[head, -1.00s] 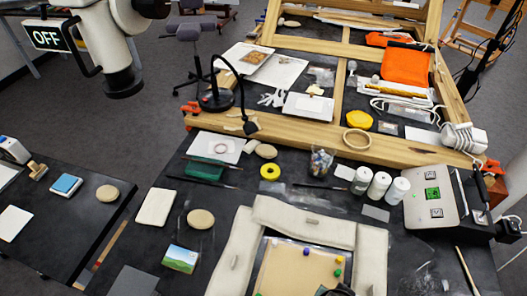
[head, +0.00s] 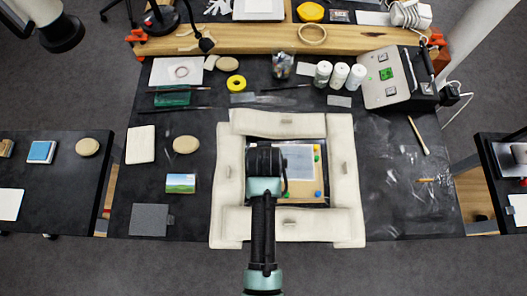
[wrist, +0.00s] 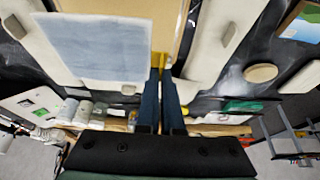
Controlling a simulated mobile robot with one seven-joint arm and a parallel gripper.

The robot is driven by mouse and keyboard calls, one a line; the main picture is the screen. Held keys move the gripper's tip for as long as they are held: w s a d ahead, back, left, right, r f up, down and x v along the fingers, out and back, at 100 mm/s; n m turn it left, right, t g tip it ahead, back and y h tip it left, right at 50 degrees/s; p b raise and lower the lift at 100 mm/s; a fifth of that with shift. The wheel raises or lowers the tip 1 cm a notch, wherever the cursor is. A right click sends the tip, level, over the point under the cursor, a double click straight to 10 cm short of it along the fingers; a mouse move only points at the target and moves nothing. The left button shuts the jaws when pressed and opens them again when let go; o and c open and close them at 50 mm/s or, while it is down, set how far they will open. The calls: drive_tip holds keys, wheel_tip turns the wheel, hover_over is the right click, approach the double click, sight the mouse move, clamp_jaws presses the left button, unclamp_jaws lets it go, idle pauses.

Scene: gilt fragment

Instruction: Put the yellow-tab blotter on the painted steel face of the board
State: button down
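A pale blue-grey sheet, the blotter (head: 300,160), shows over the board, to the right of my gripper (head: 284,172). In the wrist view the blotter (wrist: 95,45) reaches the fingertips of my gripper (wrist: 160,62), where a small yellow tab (wrist: 158,59) shows. The fingers are close together and appear shut on that tab. The board (head: 306,192) has a tan face with several small coloured pieces along its edge and lies inside pale padded bolsters. My wrist hides its left part. I cannot tell whether the blotter touches the board.
Pale bolsters (head: 346,185) surround the board. A landscape card (head: 181,183) and a dark grey square (head: 149,220) lie to the left. White bottles (head: 339,75) and a control box (head: 388,78) stand behind at the right. The table right of the bolsters is mostly free.

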drive_tip(key=shift+f+b, duration=3.65)
drive_tip(key=shift+f, duration=0.2)
drive_tip(key=shift+f, duration=0.45)
drive_tip(key=c, duration=1)
unclamp_jaws()
drive_tip(key=shift+s+r, duration=0.1)
drive_tip(key=shift+r, duration=0.05)
drive_tip(key=v, duration=1.2)
drive_tip(key=shift+r+b, duration=0.4)
drive_tip(key=shift+r, duration=0.05)
